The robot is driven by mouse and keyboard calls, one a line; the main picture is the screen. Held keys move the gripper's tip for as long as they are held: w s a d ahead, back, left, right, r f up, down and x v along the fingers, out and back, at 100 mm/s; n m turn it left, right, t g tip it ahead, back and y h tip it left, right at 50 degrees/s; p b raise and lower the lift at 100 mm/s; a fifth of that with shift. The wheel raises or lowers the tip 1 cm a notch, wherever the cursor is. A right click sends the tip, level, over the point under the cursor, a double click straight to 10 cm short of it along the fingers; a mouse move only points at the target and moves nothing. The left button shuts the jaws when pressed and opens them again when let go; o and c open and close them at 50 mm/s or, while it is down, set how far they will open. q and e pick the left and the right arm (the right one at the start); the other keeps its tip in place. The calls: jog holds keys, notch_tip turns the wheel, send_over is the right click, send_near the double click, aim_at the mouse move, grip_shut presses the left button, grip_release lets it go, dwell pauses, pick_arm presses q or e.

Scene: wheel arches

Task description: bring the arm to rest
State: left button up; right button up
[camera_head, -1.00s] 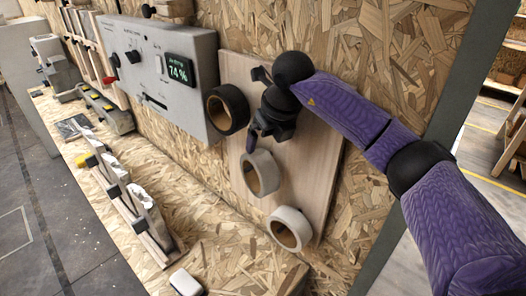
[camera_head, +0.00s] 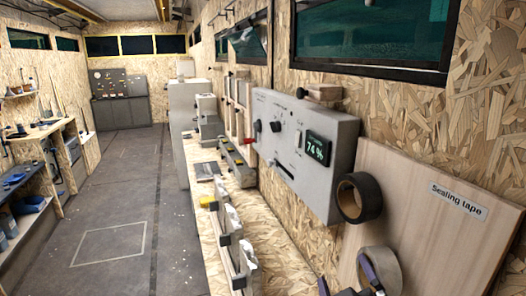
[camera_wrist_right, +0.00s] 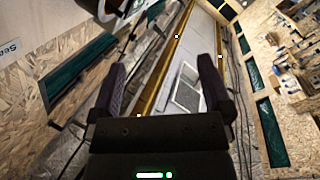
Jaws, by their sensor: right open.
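My right gripper (camera_head: 346,279) shows only at the bottom edge of the head view, in front of the lower part of the sealing tape board (camera_head: 428,235). Its two purple fingers are apart. In the right wrist view the gripper (camera_wrist_right: 162,82) is open, with nothing between its fingers, and points up toward the ceiling. The rest of the right arm is outside the head view. My left gripper is not in view.
A black tape roll (camera_head: 359,198) and a pale tape roll (camera_head: 382,266) hang on the board, close to the gripper. A grey panel reading 74 % (camera_head: 305,150) is on the wall. A narrow shelf (camera_head: 209,235) holds racks. The floor (camera_head: 120,215) at left is clear.

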jog(key=s+d+f+m+g+h, duration=0.2)
jog(key=s+d+f+m+g, duration=0.15)
jog(key=s+f+g, duration=0.55)
jog(key=s+a+f+m+g+y, duration=0.25)
jog(key=s+f+g, duration=0.35)
jog(key=s+f, duration=0.55)
jog(key=s+f+g+h+b, duration=0.2)
jog(key=f+b, duration=0.5)
jog(key=f, duration=1.6)
jog(key=s+d+f+b, duration=0.1)
jog(key=s+f+b, duration=0.2)
jog(key=s+f, duration=0.4)
jog(key=s+d+f+g+b, duration=0.1)
jog(key=s+d+f+b, duration=0.1)
jog(key=s+f, duration=0.6)
notch_tip(320, 180, down, 2)
jog(key=shift+d+f+y+b, duration=0.1)
jog(key=shift+d+y+b, duration=0.2)
jog(key=shift+b, duration=0.2)
jog(key=shift+s, duration=0.1)
